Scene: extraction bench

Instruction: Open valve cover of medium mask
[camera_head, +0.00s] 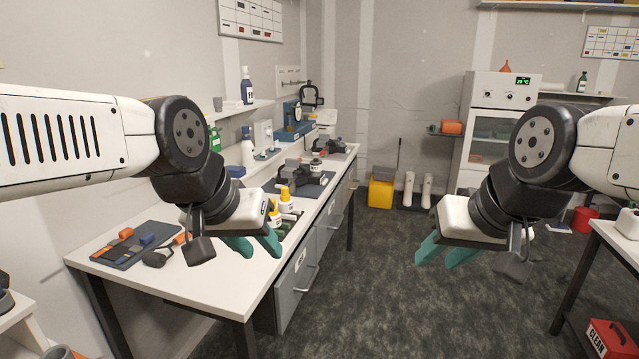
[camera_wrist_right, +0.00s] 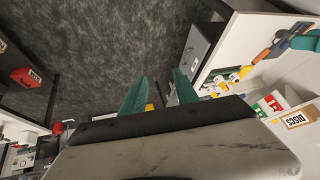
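Two grey-and-black mask-like objects lie on the white bench in the head view: a nearer one (camera_head: 293,173) on a dark mat and a farther one (camera_head: 334,146). I cannot tell which is the medium mask, and no valve cover can be made out at this size. My left gripper (camera_head: 254,248) has its teal fingers apart and empty, in front of the bench items and on the near side of both masks. My right gripper (camera_head: 446,254) hangs over the floor, right of the bench, well away from the masks. Its fingers are also apart and empty in the right wrist view (camera_wrist_right: 160,92).
Yellow-capped bottles (camera_head: 285,195) stand between my left gripper and the nearer mask. A dark tool mat (camera_head: 137,247) lies at the bench's near left. Drawers (camera_head: 297,277) front the bench. A white table (camera_head: 622,240) is at right; the floor between is clear.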

